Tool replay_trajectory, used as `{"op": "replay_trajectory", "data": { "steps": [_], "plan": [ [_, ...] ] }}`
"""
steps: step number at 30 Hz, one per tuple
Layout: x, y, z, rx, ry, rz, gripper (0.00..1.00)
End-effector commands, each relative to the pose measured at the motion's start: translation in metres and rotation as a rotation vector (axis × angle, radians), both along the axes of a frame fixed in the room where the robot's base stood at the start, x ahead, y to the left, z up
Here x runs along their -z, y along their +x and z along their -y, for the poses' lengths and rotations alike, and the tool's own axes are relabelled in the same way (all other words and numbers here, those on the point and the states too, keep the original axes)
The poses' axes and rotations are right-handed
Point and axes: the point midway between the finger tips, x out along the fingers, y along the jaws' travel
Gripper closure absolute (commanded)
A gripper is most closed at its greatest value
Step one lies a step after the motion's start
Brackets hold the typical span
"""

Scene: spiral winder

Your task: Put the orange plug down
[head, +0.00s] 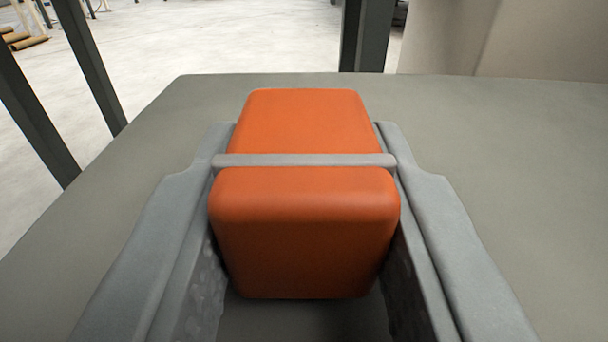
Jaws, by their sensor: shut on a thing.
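The orange plug (304,240) is a rounded orange block in the middle of the head view, with a thin grey band across its top. My gripper (304,160) has one grey finger on each side of it and is shut on it. The plug is over a flat grey-green surface (510,150). Its underside is hidden, so I cannot tell whether it touches the surface.
The surface is bare around the plug, with its far edge just beyond and its left edge slanting down. Dark posts (90,65) stand past the left edge, and another dark post (365,35) stands behind. A beige block (540,38) is at the back right.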

Motion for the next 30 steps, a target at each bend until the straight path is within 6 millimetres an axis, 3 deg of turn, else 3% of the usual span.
{"op": "replay_trajectory", "data": {
  "steps": [11, 12, 15, 23, 29, 30],
  "plan": [
    [0.010, -0.001, 0.000, 0.000, 0.000, -0.005, 1.00],
    [0.011, -0.001, 0.000, 0.000, 0.000, -0.006, 0.62],
    [0.012, -0.002, 0.000, 0.000, 0.000, -0.009, 0.48],
    [0.012, -0.002, 0.000, 0.000, 0.000, -0.011, 0.48],
    [-0.001, -0.002, 0.000, 0.000, 0.000, -0.009, 0.48],
    [0.000, -0.009, 0.000, 0.000, 0.000, -0.012, 0.48]
  ]
}}
